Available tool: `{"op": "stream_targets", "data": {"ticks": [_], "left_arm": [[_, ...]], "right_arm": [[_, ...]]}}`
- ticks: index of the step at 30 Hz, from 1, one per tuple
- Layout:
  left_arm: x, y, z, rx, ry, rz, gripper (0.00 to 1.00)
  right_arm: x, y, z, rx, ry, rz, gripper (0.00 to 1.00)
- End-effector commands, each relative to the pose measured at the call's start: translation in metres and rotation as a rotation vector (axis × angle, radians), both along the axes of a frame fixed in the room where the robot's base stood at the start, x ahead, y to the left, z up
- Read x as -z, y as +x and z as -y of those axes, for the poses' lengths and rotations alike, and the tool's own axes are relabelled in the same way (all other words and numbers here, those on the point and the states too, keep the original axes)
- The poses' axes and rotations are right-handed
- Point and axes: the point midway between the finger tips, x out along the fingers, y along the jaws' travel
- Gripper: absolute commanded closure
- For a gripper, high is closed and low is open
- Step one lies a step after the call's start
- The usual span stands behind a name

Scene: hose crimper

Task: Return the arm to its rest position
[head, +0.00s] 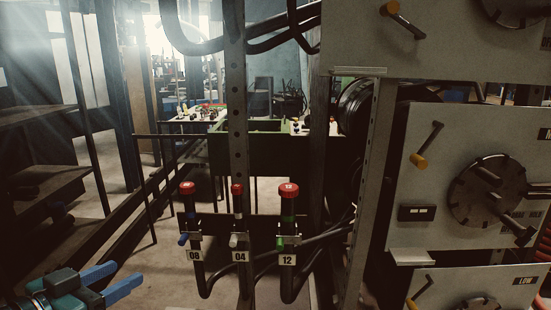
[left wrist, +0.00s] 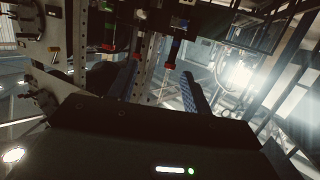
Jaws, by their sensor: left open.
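My left gripper (head: 127,272) is at the lower left of the head view, with its two blue fingers apart and nothing between them. Both fingers also show in the left wrist view (left wrist: 160,82), spread wide. It is left of and below three red-capped hose ends, clear of them. These hang in a row with tags: 08 (head: 189,205), 04 (head: 238,212) and 12 (head: 288,210). The left wrist view shows the red caps upside down beyond the fingers. My right gripper is not in view.
Grey crimper panels (head: 420,180) with dials and orange-tipped levers fill the right side. A perforated metal post (head: 237,110) stands behind hose 04. Dark shelving (head: 40,150) is on the left. A cluttered table (head: 200,116) stands at the back. Open floor (head: 140,260) shows between them.

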Motion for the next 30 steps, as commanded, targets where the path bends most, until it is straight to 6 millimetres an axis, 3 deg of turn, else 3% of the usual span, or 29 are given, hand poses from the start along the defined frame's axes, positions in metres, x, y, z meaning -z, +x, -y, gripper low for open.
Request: {"op": "stream_targets", "data": {"ticks": [4,8,12,15,18,21,30], "left_arm": [[0.065,-0.006,-0.009,-0.066,-0.007,-0.057,0.51],[0.139,-0.026,-0.002,-0.118,0.012,-0.133,0.51],[0.218,-0.065,0.03,-0.143,0.047,-0.23,0.51],[0.257,-0.093,0.061,-0.14,0.072,-0.286,0.51],[0.281,-0.114,0.089,-0.128,0.09,-0.326,0.51],[0.293,-0.127,0.108,-0.117,0.105,-0.345,0.51],[0.298,-0.133,0.117,-0.11,0.112,-0.354,0.51]], "right_arm": [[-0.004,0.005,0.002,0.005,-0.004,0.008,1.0],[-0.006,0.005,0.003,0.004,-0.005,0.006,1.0],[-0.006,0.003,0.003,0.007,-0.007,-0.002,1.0],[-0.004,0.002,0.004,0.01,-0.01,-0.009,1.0],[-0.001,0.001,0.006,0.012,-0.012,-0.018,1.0],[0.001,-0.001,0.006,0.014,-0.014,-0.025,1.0],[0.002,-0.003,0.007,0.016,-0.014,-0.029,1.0]]}}
